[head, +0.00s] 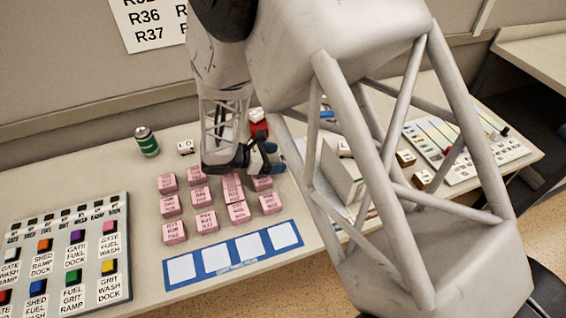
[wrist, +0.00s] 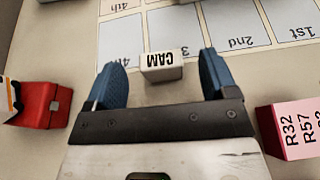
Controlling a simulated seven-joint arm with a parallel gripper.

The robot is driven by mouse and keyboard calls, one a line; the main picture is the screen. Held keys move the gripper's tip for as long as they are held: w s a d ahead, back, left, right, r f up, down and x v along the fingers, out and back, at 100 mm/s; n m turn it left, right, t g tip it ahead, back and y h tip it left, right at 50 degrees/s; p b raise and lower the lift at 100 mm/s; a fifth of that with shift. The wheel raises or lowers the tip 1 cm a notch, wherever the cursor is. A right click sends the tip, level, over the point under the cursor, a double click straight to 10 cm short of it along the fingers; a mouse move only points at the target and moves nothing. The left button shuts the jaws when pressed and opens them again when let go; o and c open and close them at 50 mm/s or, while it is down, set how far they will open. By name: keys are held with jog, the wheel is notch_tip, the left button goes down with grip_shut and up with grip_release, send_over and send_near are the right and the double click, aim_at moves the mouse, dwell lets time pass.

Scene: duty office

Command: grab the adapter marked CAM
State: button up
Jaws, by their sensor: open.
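The adapter marked CAM (wrist: 161,66) is a small white block with black letters, upside down in the wrist view. It sits between the two blue fingers of my gripper (wrist: 160,72), with visible gaps on both sides. My gripper is open and low over the desk. In the head view my gripper (head: 272,158) is just beyond the pink cubes, its blue fingertips pointing right. I cannot make out the CAM adapter in the head view, where my arm covers much of that area.
A red block (wrist: 40,104) lies left of the fingers in the wrist view, and a pink labelled cube (wrist: 292,128) right. A board with numbered cells (wrist: 240,22) lies beyond the adapter. A green can (head: 146,141) and small white block (head: 186,147) stand at the back.

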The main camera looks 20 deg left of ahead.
aim_at(283, 158)
jog(key=shift+x, duration=2.5)
jog(key=shift+f, duration=0.15)
jog(key=shift+c, duration=0.4)
jog(key=c, duration=0.9)
jog(key=shift+r, duration=1.1)
jog(key=shift+s+d+r, duration=0.2)
jog(key=shift+s+r, duration=0.2)
jog(key=shift+r, duration=0.35)
jog(key=s+d, duration=0.3)
jog(key=s, duration=0.1)
jog(key=s+d+r, duration=0.1)
jog(key=s+d, duration=0.5)
jog(key=s, duration=0.1)
jog(key=shift+s+d+r, duration=0.15)
jog(key=shift+s+d, duration=0.1)
jog(key=shift+s, duration=0.15)
